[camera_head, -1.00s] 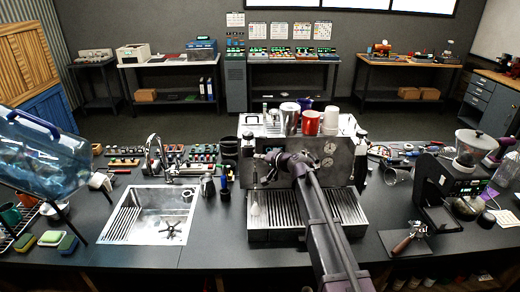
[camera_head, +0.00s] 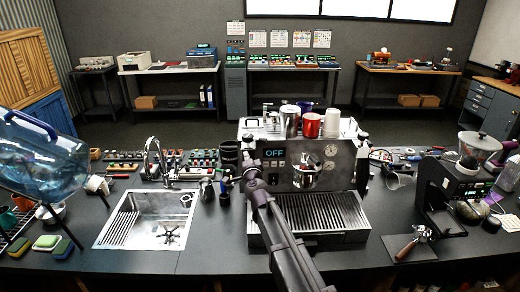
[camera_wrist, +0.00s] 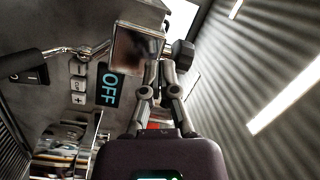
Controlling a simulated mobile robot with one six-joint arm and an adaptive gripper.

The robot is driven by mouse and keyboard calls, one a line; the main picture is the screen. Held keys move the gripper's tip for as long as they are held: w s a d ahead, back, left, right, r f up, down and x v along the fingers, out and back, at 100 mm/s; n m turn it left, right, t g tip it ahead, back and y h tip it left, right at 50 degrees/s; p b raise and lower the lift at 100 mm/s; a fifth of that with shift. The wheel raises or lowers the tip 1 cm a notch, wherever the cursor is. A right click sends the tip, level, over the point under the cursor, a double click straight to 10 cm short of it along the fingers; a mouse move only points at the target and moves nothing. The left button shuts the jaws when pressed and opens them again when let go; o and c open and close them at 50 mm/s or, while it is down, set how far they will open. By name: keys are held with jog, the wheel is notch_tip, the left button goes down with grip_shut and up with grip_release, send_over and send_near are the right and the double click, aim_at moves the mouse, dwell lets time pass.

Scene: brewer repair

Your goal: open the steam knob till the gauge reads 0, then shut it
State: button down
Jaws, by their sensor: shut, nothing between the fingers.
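The steel espresso machine (camera_head: 345,175) stands mid-counter, its display (camera_head: 274,152) reading OFF; the display also shows in the wrist view (camera_wrist: 110,88). Two round gauges (camera_head: 330,151) sit on its front panel; their needles are too small to read. A dark knob (camera_wrist: 183,53) is in the wrist view, just beyond and right of the fingertips; I cannot tell whether they touch it. A dark knob (camera_head: 362,135) also shows at the machine's upper right. My gripper (camera_wrist: 160,72) is shut and empty. In the head view it is at the machine's front left, largely hidden by my arm.
Cups and a red pitcher (camera_head: 311,125) stand on top of the machine. The sink (camera_head: 150,225) is to the left, the grinder (camera_head: 450,190) to the right. The drip tray (camera_head: 315,215) lies just right of my arm. A black-handled lever (camera_wrist: 28,68) is left in the wrist view.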

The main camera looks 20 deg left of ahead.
jog(key=s+d+m+t+h+b, duration=0.2)
jog(key=s+m+t+h, duration=0.3)
jog(key=s+m+h, duration=0.5)
jog(key=shift+d+r+m+h, duration=0.2)
jog(key=shift+d+m+h, duration=0.1)
jog(key=shift+d+m, duration=0.4)
jog(key=shift+w+a, duration=0.1)
jog(key=shift+w, duration=0.1)
jog(key=w+r+p, duration=0.2)
jog(key=w, duration=1.1)
jog(key=shift+w+r, duration=0.25)
jog(key=shift+r, duration=0.1)
